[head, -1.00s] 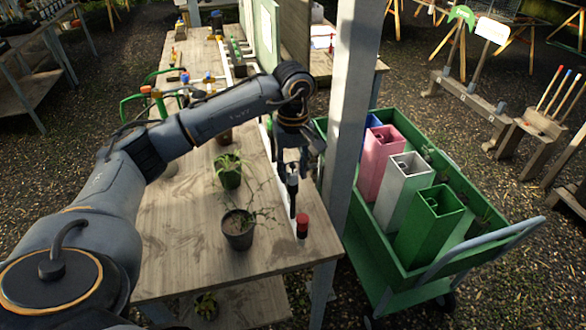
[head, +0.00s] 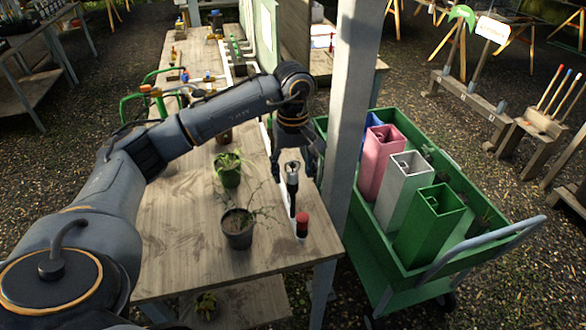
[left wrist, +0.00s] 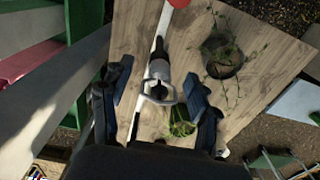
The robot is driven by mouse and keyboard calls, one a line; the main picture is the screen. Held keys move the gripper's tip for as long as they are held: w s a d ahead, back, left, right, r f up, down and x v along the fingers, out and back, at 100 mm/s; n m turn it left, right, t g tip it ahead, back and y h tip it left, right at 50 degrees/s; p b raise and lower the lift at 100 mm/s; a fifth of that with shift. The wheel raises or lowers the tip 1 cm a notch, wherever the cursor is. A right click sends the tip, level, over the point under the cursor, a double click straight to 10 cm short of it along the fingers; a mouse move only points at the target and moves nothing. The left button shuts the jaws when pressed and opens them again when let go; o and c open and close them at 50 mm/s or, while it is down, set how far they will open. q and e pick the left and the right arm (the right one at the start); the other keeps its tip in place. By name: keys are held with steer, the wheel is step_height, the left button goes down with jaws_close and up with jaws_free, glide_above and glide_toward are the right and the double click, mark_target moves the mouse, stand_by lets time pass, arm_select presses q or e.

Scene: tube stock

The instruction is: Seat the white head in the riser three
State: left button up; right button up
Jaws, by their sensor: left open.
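The white head (head: 292,168) sits on top of a black upright riser (head: 293,198) near the right edge of the wooden table. In the left wrist view the white head (left wrist: 158,88) shows as a pale ring-like piece above the dark riser (left wrist: 162,50). My left gripper (head: 293,160) is open, with one finger on each side of the head and gaps between in the left wrist view. A riser with a red top (head: 302,222) stands closer to the front edge. I cannot tell the riser numbers. My right gripper is not in view.
A potted plant (head: 239,236) stands left of the risers, with another plant (head: 228,172) behind it. A grey post (head: 350,110) rises at the table's right edge. Beyond it is a green cart (head: 400,272) with pink, white and green square tubes.

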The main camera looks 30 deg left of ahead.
arm_select(q)
steer(key=shift+r, duration=0.15)
step_height(320, 180, up, 12)
steer(key=shift+f, duration=0.15)
stand_by(0.3)
